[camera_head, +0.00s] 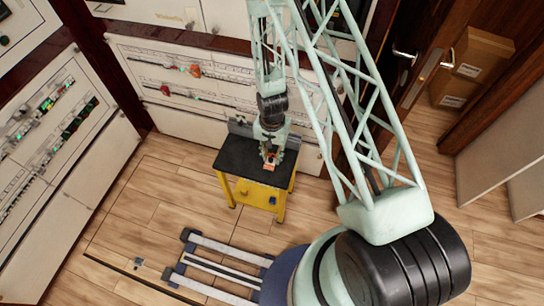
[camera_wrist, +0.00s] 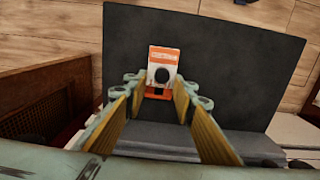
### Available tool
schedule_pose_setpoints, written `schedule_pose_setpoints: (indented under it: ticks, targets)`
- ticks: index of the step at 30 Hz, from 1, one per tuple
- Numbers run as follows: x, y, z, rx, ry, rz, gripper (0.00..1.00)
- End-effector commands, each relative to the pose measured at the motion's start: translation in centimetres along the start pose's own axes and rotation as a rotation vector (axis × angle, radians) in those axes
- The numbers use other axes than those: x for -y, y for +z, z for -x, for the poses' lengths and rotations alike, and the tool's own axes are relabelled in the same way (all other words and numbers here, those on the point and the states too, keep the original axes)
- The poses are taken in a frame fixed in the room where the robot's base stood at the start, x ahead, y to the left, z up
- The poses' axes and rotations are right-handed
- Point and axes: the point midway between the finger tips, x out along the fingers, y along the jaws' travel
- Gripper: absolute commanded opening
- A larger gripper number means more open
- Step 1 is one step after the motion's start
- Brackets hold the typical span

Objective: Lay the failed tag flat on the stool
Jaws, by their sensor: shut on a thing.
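The failed tag (camera_wrist: 162,58) is a small orange and white card with dark print and a round black spot. It sits between the fingertips of my gripper (camera_wrist: 160,88), which is shut on its near end in the wrist view. In the head view the tag (camera_head: 269,167) shows as a small orange patch under my gripper (camera_head: 271,161), over the front right part of the stool top. The stool (camera_head: 238,158) has a flat black top and a yellow frame; its top (camera_wrist: 235,60) fills the wrist view behind the tag. I cannot tell whether the tag touches the top.
Breaker panels (camera_head: 205,85) stand close behind the stool, with another cabinet (camera_head: 50,140) at the left. Cardboard boxes (camera_head: 483,55) are stacked by the door at the upper right. The left part of the stool top is bare. Wooden floor (camera_head: 170,195) lies open in front-left.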

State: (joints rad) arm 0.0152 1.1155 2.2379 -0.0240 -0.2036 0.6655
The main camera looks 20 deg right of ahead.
Motion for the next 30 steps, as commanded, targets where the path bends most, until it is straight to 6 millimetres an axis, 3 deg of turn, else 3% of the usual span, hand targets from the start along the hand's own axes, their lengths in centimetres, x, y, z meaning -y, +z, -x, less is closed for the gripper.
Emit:
schedule_pose_setpoints:
  ticks: [10,11,15,30]
  targets:
    - [0.00,0.00,-0.47,0.000,0.000,0.000,0.18]
    - [0.00,-0.01,-0.43,0.000,0.000,0.000,0.27]
    - [0.00,0.00,-0.41,0.000,0.000,0.000,0.40]
    - [0.02,-0.02,-0.09,0.000,0.000,0.000,0.40]
